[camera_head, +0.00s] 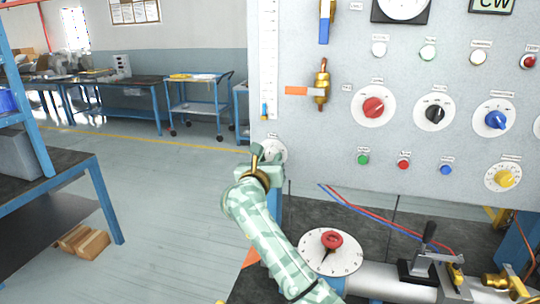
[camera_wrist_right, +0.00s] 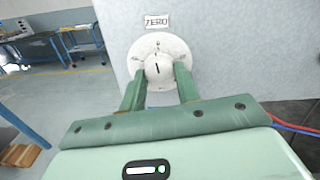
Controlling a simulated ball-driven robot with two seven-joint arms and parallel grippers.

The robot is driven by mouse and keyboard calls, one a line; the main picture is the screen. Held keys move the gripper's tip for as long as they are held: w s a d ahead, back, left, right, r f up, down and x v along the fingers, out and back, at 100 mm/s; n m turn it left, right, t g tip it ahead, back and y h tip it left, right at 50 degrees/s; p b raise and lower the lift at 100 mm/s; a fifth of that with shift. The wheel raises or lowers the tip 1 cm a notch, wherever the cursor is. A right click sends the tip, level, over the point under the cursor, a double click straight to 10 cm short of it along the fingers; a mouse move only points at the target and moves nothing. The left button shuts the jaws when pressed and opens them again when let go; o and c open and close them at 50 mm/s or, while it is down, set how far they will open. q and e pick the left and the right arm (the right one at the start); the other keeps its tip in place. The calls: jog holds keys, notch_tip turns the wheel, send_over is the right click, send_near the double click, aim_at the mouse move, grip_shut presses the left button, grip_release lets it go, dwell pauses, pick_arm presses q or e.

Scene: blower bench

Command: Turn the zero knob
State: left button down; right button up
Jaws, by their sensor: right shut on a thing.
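The zero knob (camera_wrist_right: 158,67) is a white knob with a black pointer line on a round white dial, low on the left edge of the grey panel. A label reading ZERO (camera_wrist_right: 156,21) is above it in the wrist view. The pointer stands close to upright. My right gripper (camera_wrist_right: 159,75) has one green finger on each side of the knob and is shut on it. In the head view the dial (camera_head: 272,150) is partly hidden behind my right gripper (camera_head: 262,155). My left gripper is not in view.
The panel (camera_head: 330,130) carries red, black, blue and yellow knobs, small buttons and a brass valve (camera_head: 321,85). Below it are a dial with a red knob (camera_head: 332,240) and a pipe with a black lever (camera_head: 428,236). Open floor is at left.

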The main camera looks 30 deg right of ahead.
jog(key=n+p, duration=0.2)
jog(key=p, duration=0.1)
jog(key=n+p, duration=0.6)
jog(key=shift+r+p, duration=0.25)
jog(key=shift+p, duration=0.1)
pick_arm(q)
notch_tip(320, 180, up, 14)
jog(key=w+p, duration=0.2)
jog(key=p, duration=0.1)
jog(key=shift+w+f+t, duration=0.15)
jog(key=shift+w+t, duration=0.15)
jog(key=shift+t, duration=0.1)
pick_arm(e)
jog(key=shift+f+n, duration=0.2)
jog(key=shift+n, duration=1.6)
jog(key=o, duration=1)
jog(key=shift+c, duration=0.2)
